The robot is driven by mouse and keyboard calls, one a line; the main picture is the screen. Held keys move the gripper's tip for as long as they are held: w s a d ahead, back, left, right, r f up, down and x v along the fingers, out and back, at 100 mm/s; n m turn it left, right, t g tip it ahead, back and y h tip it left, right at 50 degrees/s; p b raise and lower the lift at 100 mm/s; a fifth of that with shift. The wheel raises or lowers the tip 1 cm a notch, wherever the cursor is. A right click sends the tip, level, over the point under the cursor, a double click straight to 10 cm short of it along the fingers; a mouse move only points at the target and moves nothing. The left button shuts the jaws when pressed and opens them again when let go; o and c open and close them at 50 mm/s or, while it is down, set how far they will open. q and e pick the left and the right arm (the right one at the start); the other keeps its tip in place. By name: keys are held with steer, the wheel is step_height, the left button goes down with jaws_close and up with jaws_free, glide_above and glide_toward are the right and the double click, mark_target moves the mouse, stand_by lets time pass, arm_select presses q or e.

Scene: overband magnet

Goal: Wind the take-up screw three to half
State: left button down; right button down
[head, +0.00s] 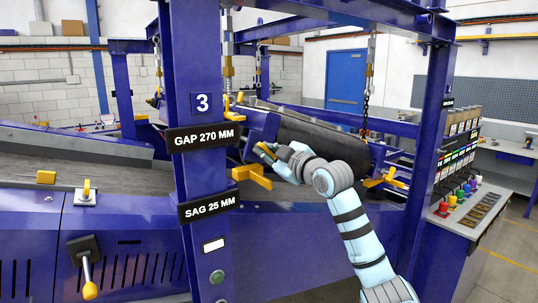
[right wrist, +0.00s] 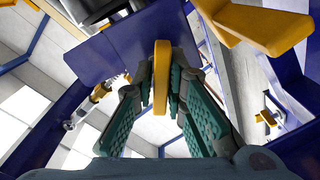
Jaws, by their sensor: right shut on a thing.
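My right gripper (head: 268,152) is in the middle of the head view, just right of the blue post marked 3 (head: 203,103). It is shut on a yellow bar, which stands between the finger pads in the right wrist view (right wrist: 161,77). The bar's far end is against or close to a blue frame part; the joint between them is not clear. A larger yellow fitting (head: 250,177) sits just below the gripper in the head view. Plates on the post read GAP 270 MM (head: 206,138) and SAG 25 MM (head: 209,206). My left gripper is not in view.
A dark roller (head: 320,135) lies behind my right arm. A chain (head: 367,95) hangs at its right, with another yellow fitting (head: 387,180) below. A control desk (head: 470,205) with coloured knobs stands at the right. A yellow-tipped lever (head: 88,270) is at lower left.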

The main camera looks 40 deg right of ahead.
steer(key=n, duration=0.4)
steer(key=shift+r, duration=0.1)
steer(key=n, duration=0.3)
steer(key=c, duration=1.6)
jaws_free()
steer(key=shift+n, duration=0.5)
steer(key=shift+o, duration=0.3)
steer(key=shift+f, duration=0.3)
steer(key=shift+w+a+r, duration=0.1)
steer(key=shift+w, duration=0.05)
